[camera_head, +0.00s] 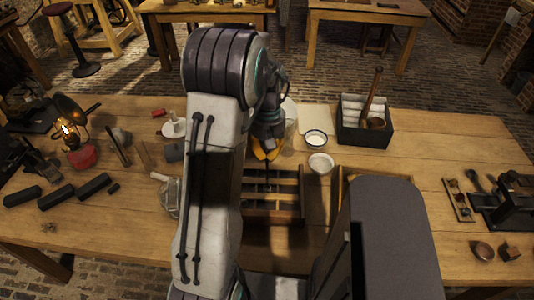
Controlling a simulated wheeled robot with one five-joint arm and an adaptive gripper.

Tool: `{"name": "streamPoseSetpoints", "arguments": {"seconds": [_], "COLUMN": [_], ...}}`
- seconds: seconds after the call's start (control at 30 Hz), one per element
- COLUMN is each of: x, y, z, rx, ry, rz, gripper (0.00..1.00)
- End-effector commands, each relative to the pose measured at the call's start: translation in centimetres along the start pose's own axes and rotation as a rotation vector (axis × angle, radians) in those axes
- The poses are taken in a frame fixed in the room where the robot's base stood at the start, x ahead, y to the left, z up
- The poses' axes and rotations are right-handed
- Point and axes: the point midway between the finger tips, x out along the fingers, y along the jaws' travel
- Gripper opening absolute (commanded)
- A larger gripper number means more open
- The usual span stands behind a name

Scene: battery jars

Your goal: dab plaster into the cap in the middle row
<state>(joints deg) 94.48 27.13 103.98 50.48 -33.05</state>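My gripper (266,148) hangs over the middle of the bench, mostly hidden behind my arm. A small yellow-orange part shows at its tip; I cannot tell whether it is a finger or a held thing. Just below it in the picture is a wooden rack (289,213) with dark rows, partly covered by my arm. Caps in its middle row are too small and dark to make out. A dark-rimmed bowl with white contents (316,139) stands right of the gripper. A second pale bowl (320,163) stands just in front of it. I cannot tell which holds plaster.
A black box (362,137) with pale jars and a wooden-handled tool stands at the back right. A lit lamp (69,132) and dark blocks (55,193) are at left. A dark apparatus (505,203) is at right. Bare bench (430,140) lies right of the box.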

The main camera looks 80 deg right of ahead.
Motion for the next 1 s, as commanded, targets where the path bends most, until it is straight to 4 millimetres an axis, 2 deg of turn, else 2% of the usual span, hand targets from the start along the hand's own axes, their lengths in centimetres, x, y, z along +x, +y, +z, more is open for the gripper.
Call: {"name": "streamPoseSetpoints", "arguments": {"seconds": [0.53, 1.0], "x": [-3.1, -3.3], "y": [0.0, -0.1], "z": [0.0, 0.0], "rx": [0.0, -0.002], "ry": [0.001, 0.001], "rz": [0.001, 0.001], "gripper": [0.0, 0.0]}}
